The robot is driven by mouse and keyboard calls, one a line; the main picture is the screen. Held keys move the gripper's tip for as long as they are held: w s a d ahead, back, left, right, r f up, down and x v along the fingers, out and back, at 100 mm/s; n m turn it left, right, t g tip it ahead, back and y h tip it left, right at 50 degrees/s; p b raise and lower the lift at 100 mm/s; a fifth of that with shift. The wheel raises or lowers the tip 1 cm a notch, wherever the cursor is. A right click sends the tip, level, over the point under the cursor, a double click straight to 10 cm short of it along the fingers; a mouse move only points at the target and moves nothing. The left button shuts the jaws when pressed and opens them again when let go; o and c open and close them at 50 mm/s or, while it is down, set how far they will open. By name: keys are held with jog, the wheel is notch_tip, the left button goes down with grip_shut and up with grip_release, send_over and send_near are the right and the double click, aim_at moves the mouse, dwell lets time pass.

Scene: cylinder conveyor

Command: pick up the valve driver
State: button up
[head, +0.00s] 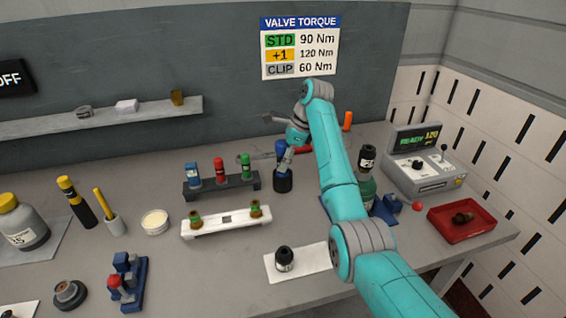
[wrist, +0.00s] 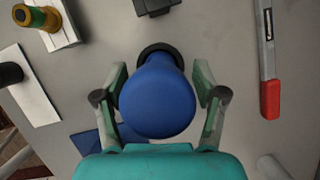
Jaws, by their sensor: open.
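The valve driver appears to be the upright tool with a blue rounded handle (head: 281,152) and a dark base, standing on the bench behind the white valve block. In the wrist view its blue top (wrist: 157,105) fills the middle, with a dark ring (wrist: 161,50) at its far side. My gripper (wrist: 160,93) is open, with one finger on each side of the blue handle. Any contact is hard to tell. In the head view my gripper (head: 287,157) is small and partly merges with the tool.
A rack (head: 222,187) with blue, red and green pieces stands just left. A red-handled wrench (wrist: 270,98) lies at right in the wrist view. A green bottle (head: 366,188) and a red tray (head: 461,222) are to the right. The white valve block (head: 226,220) is in front.

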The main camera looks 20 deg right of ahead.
jog(key=shift+a+f, duration=0.1)
jog(key=shift+f, duration=0.2)
grip_shut()
jog(key=shift+r, duration=0.1)
